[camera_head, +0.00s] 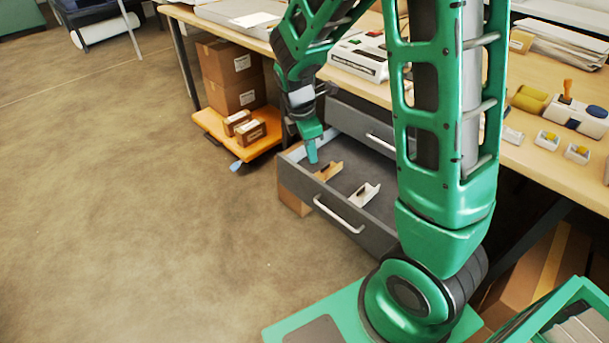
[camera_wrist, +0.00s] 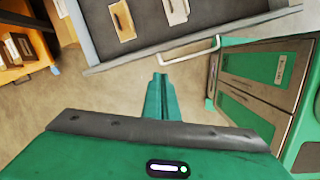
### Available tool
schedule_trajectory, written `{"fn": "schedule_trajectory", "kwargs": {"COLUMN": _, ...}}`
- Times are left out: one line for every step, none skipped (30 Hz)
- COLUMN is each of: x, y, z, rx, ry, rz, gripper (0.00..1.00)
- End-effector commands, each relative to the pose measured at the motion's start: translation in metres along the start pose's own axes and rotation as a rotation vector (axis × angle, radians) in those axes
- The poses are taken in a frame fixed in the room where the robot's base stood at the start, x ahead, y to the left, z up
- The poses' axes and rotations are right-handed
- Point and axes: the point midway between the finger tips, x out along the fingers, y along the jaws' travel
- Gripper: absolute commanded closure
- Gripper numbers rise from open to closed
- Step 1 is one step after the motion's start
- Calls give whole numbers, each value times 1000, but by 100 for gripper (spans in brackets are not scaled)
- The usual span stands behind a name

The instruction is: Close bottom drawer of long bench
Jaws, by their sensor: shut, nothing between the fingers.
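The bottom drawer (camera_head: 335,211) of the long bench is grey and stands pulled out, with a pale bar handle on its front. Its front edge (camera_wrist: 125,59) and handle (camera_wrist: 190,54) also show in the wrist view. A tan item (camera_head: 328,171) and a white item (camera_head: 365,194) lie inside it. My gripper (camera_head: 312,158) is green, shut and empty, pointing down near the drawer's left front part. In the wrist view its fingertips (camera_wrist: 159,76) appear close to the front panel, left of the handle. I cannot tell whether they touch it.
Another drawer (camera_head: 352,120) with a handle sits above, under the bench top (camera_head: 536,163). An orange cart (camera_head: 208,122) with cardboard boxes (camera_head: 232,75) stands left of the drawer. The floor (camera_head: 120,220) in front and to the left is clear. My arm hides part of the bench.

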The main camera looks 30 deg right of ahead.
Motion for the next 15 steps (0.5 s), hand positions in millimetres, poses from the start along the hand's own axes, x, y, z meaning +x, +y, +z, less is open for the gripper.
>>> {"fn": "schedule_trajectory", "kwargs": {"x": 11, "y": 8, "z": -16, "rx": -104, "ry": -8, "rz": 4, "gripper": 100}}
{"fn": "schedule_trajectory", "kwargs": {"x": 16, "y": 12, "z": -24, "rx": -160, "ry": -11, "rz": 8, "gripper": 100}}
{"fn": "schedule_trajectory", "kwargs": {"x": 22, "y": 17, "z": -33, "rx": -229, "ry": -15, "rz": 15, "gripper": 100}}
{"fn": "schedule_trajectory", "kwargs": {"x": 26, "y": 20, "z": -39, "rx": -273, "ry": -18, "rz": 18, "gripper": 100}}
{"fn": "schedule_trajectory", "kwargs": {"x": 30, "y": 23, "z": -45, "rx": -313, "ry": -20, "rz": 21, "gripper": 100}}
{"fn": "schedule_trajectory", "kwargs": {"x": 34, "y": 26, "z": -50, "rx": -356, "ry": -23, "rz": 25, "gripper": 100}}
{"fn": "schedule_trajectory", "kwargs": {"x": 36, "y": 27, "z": -54, "rx": -383, "ry": -25, "rz": 27, "gripper": 100}}
{"fn": "schedule_trajectory", "kwargs": {"x": 38, "y": 29, "z": -57, "rx": -403, "ry": -26, "rz": 29, "gripper": 100}}
{"fn": "schedule_trajectory", "kwargs": {"x": 40, "y": 30, "z": -60, "rx": -425, "ry": -28, "rz": 31, "gripper": 100}}
{"fn": "schedule_trajectory", "kwargs": {"x": 41, "y": 31, "z": -61, "rx": -436, "ry": -28, "rz": 33, "gripper": 100}}
{"fn": "schedule_trajectory", "kwargs": {"x": 43, "y": 31, "z": -62, "rx": -443, "ry": -29, "rz": 33, "gripper": 100}}
{"fn": "schedule_trajectory", "kwargs": {"x": 45, "y": 32, "z": -62, "rx": -448, "ry": -29, "rz": 33, "gripper": 100}}
{"fn": "schedule_trajectory", "kwargs": {"x": 47, "y": 32, "z": -62, "rx": -450, "ry": -29, "rz": 33, "gripper": 100}}
{"fn": "schedule_trajectory", "kwargs": {"x": 50, "y": 31, "z": -62, "rx": -450, "ry": -29, "rz": 32, "gripper": 100}}
{"fn": "schedule_trajectory", "kwargs": {"x": 54, "y": 31, "z": -62, "rx": -449, "ry": -29, "rz": 30, "gripper": 100}}
